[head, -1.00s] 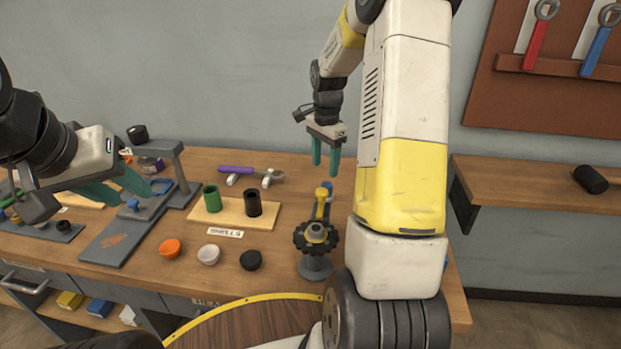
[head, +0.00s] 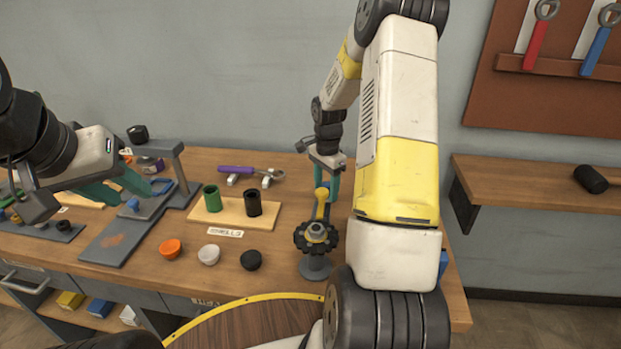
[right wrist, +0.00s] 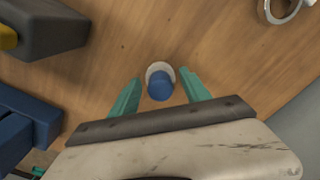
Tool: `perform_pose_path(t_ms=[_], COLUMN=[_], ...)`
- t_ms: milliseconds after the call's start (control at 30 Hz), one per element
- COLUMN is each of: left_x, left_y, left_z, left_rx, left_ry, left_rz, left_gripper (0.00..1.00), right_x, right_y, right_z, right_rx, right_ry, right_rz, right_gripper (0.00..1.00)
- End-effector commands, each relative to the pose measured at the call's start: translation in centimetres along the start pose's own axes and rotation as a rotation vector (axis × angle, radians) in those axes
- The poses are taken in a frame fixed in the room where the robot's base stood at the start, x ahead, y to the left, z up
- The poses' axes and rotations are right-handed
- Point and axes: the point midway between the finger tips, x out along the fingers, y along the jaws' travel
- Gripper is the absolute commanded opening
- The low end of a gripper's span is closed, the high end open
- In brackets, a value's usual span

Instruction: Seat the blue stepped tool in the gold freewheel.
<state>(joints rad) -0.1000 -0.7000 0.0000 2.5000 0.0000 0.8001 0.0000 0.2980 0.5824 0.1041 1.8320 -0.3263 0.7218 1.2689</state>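The blue stepped tool (right wrist: 160,88) shows in the right wrist view as a blue cylinder with a pale, wider round part at its base, on the wooden bench. My right gripper (right wrist: 160,100) is open, with one green finger on each side of the tool and gaps between. In the head view the right gripper (head: 331,180) is low over the bench, behind a yellow-topped piece (head: 321,193), and the tool is hidden. I cannot clearly make out a gold freewheel; a black toothed wheel (head: 316,237) sits on a grey stand. My left gripper (head: 115,188) is open and empty at left.
A board (head: 230,220) holds a green cup and a black cup. Orange, white and black round pieces lie in front. A grey press-like fixture (head: 120,235) stands at left, and a purple-handled tool (head: 238,169) lies behind the board. My right arm covers the bench's right side.

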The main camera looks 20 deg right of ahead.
Motion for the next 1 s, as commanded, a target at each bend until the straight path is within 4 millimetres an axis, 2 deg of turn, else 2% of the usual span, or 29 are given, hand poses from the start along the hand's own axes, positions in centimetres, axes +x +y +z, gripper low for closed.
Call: perform_pose_path(t_ms=[33,267,667,767,967,1000], left_x=[0.0,0.0,0.0,0.0,0.0,0.0], left_y=[0.0,0.0,0.0,0.0,0.0,0.0], left_z=[0.0,0.0,0.0,0.0,0.0,0.0], left_rx=[0.000,0.000,0.000,0.000,0.000,0.000], left_ry=[0.000,0.000,0.000,0.000,0.000,0.000], left_rz=[0.000,0.000,0.000,0.000,0.000,0.000], left_gripper=[0.36,0.36,0.36,0.36,0.36,0.36], right_x=[0.0,0.0,-0.4,-1.0,-3.9,-3.8], right_y=[0.0,0.0,0.0,-0.1,-0.1,-0.1], right_z=[0.0,0.0,0.0,0.0,0.0,1.1], right_rx=[0.000,0.000,0.000,-0.001,-0.001,-0.005], right_ry=[0.000,0.000,0.001,0.002,0.003,0.000], right_rz=[0.000,0.000,0.000,-0.001,-0.003,0.001], right_gripper=[0.45,0.00,0.00,0.00,0.00,0.00])
